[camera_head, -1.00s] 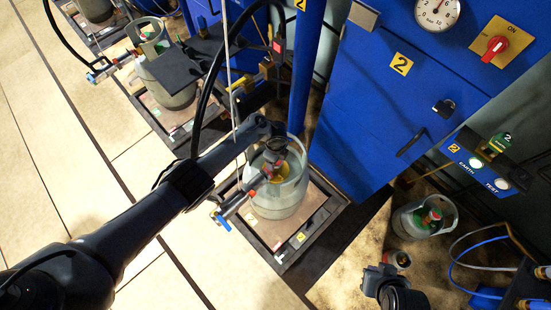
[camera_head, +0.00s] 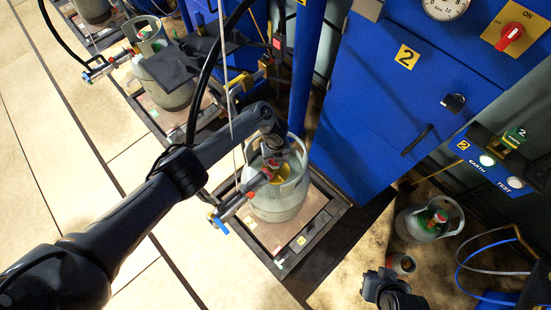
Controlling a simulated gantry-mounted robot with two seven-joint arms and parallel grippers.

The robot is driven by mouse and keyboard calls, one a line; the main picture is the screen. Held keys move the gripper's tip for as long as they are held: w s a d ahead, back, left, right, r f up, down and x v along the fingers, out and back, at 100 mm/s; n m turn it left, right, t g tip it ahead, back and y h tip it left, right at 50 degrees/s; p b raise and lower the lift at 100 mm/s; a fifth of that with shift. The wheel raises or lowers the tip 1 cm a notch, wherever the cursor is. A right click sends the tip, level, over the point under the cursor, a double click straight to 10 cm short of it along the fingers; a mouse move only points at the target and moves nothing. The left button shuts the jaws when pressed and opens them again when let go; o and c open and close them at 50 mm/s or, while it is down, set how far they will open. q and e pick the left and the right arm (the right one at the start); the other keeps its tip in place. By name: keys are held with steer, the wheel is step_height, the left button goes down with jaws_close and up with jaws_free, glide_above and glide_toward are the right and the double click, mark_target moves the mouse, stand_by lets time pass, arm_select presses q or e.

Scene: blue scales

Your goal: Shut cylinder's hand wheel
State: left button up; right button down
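A grey gas cylinder (camera_head: 277,205) stands upright on a dark-framed scale platform (camera_head: 318,235) in the centre. A filling fitting (camera_head: 232,206) with blue and red parts lies across its collar. My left arm comes in from the left, and my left gripper (camera_head: 274,158) is over the collar at the cylinder's top. The hand wheel is hidden beneath the gripper and fitting, so I cannot tell whether the gripper touches it or how its fingers stand. My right gripper (camera_head: 385,285) is at the bottom right, away from the cylinder; its fingers are not clear.
A blue cabinet (camera_head: 375,130) marked 2 stands behind the cylinder, beside a blue post (camera_head: 308,65). Another grey cylinder (camera_head: 428,222) stands on the floor at right, near hoses. More scales with cylinders are at upper left. The tiled floor (camera_head: 60,140) at left is clear.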

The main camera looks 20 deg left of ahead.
arm_select(q)
steer(key=shift+m, duration=0.3)
stand_by(0.4)
steer(key=o, duration=1)
steer(key=shift+o, duration=0.2)
steer(key=shift+r, duration=0.15)
steer(key=shift+r, duration=0.3)
step_height(320, 180, up, 10)
steer(key=p, duration=0.5)
